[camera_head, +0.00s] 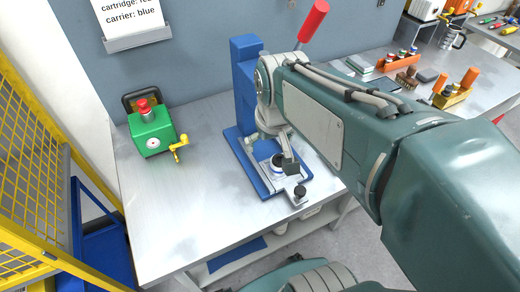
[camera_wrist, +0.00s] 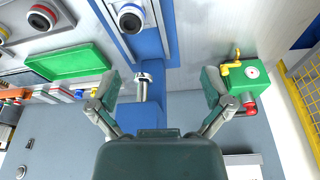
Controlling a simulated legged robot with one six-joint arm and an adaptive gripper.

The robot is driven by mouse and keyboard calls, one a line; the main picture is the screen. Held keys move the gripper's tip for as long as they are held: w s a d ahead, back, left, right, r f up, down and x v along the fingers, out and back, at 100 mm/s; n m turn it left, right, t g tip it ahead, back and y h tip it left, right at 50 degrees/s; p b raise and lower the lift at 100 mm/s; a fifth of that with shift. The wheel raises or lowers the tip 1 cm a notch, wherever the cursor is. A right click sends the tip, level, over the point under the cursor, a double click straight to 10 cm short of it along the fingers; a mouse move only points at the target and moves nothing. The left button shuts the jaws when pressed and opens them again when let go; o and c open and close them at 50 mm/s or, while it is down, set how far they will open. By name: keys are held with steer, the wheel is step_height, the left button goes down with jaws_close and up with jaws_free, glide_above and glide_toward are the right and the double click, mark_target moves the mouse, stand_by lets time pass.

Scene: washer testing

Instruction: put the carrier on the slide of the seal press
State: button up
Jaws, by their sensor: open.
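The carrier, a round piece with a dark centre and a white and blue ring, sits on the press's metal slide in the head view (camera_head: 278,170) and at the top of the wrist view (camera_wrist: 131,18). The seal press (camera_head: 245,85) is blue with a red lever; its slide has a black front knob (camera_head: 300,191). My gripper (camera_wrist: 160,85) is open, with nothing between its fingers, over the press in the wrist view. In the head view my gripper (camera_head: 275,149) is close above the carrier and partly hidden by my arm. Whether it touches the carrier I cannot tell.
A green box (camera_head: 152,135) with a red button and yellow crank stands left of the press. An orange rack (camera_head: 398,62) and small parts lie at the right. A green tray (camera_wrist: 65,65) and a red-ringed piece (camera_wrist: 42,18) show in the wrist view. A yellow fence (camera_head: 30,150) borders the left.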

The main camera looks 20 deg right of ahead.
steer(key=s+a+r+n+t, duration=0.1)
steer(key=s+a+t, duration=0.1)
steer(key=s+a, duration=0.2)
steer(key=s, duration=0.2)
steer(key=shift+s+r+t, duration=0.3)
steer(key=shift+r, duration=0.1)
